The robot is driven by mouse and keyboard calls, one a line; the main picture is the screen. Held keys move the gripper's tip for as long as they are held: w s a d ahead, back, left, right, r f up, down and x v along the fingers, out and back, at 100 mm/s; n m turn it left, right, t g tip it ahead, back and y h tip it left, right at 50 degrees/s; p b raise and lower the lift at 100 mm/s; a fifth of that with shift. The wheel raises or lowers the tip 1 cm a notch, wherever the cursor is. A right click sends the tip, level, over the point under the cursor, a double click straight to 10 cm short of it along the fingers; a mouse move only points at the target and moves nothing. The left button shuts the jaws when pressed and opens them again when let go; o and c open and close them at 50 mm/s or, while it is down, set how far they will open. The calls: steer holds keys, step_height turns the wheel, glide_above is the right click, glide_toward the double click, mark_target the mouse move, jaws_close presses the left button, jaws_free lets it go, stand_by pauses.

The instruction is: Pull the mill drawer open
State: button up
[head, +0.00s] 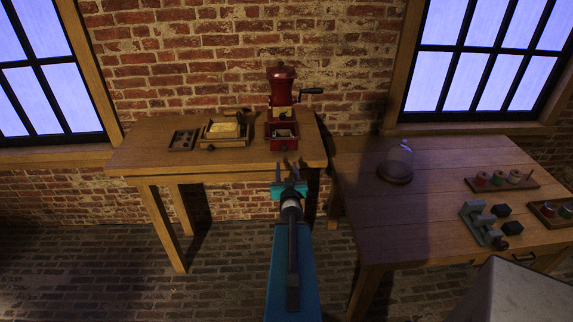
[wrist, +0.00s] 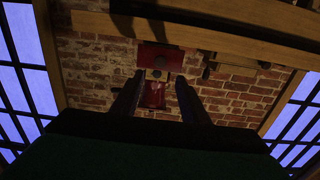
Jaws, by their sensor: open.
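The red mill (head: 281,92) stands at the right end of the small wooden table, with a dark crank on its right side. Its red drawer (head: 282,144) stands out in front of the body, and its open top shows something pale inside. In the wrist view the drawer front (wrist: 160,57) and a small knob (wrist: 157,75) show between my fingers. My gripper (head: 287,168) is open and empty, at the table's front edge, in front of the drawer. It appears apart from the knob, though the exact gap is hard to tell.
A wooden box with a yellowish top (head: 224,131) and a dark tray (head: 183,140) sit left of the mill. The right table (head: 430,205) holds a glass dome (head: 397,160), spool rack (head: 502,181) and grey-green device (head: 482,224). The small table's front left is clear.

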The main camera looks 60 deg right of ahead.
steer(key=p+v, duration=0.3)
steer(key=p, duration=0.1)
stand_by(0.3)
stand_by(0.6)
